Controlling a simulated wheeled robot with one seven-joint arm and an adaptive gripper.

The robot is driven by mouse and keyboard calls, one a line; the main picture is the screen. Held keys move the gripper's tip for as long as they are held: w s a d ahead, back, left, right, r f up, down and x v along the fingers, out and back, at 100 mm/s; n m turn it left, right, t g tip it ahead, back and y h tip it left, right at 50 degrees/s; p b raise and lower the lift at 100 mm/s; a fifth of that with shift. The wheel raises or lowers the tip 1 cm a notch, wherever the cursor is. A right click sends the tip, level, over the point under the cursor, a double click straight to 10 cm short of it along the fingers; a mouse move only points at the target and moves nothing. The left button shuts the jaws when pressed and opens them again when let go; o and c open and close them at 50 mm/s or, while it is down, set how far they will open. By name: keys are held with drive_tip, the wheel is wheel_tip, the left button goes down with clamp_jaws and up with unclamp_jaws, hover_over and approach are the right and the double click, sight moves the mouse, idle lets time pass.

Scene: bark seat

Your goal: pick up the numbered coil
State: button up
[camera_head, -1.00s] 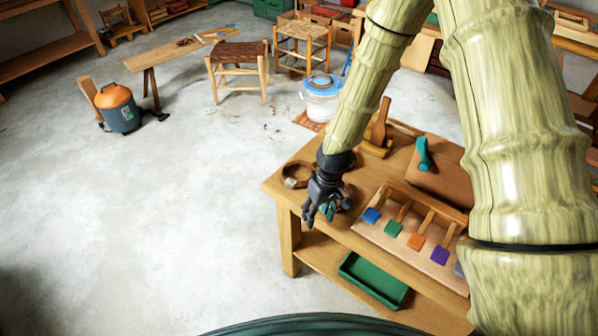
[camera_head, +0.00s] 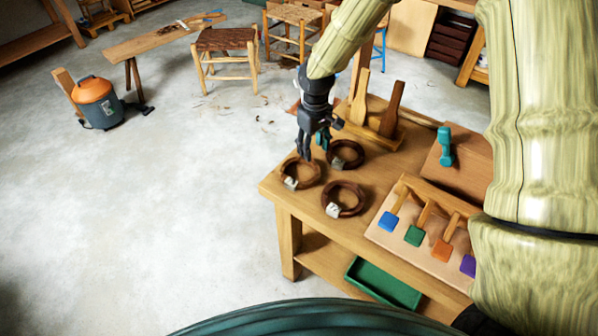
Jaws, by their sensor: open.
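Three brown bark coils with pale tags lie on the wooden table (camera_head: 335,235). One coil (camera_head: 314,172) is near the left corner, one coil (camera_head: 359,194) is nearer the front, and one coil (camera_head: 355,150) is farther back. The tags are too small for me to read any number. My gripper (camera_head: 315,156) points down over the table, between the left coil and the back coil. It is open. I cannot tell its exact height above the coils. Its fingers overlap the left coil's far edge in the picture.
A rack with coloured-ended tools (camera_head: 378,238) stands right of the coils. Upright wooden paddles (camera_head: 393,108) stand behind. A teal-handled tool (camera_head: 445,146) is on a wooden board (camera_head: 470,172). A green tray (camera_head: 385,284) is on the lower shelf.

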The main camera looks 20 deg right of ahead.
sight(313, 163)
drive_tip(key=shift+f+p, duration=0.5)
drive_tip(key=shift+f, duration=2.75)
drive_tip(key=c, duration=1.1)
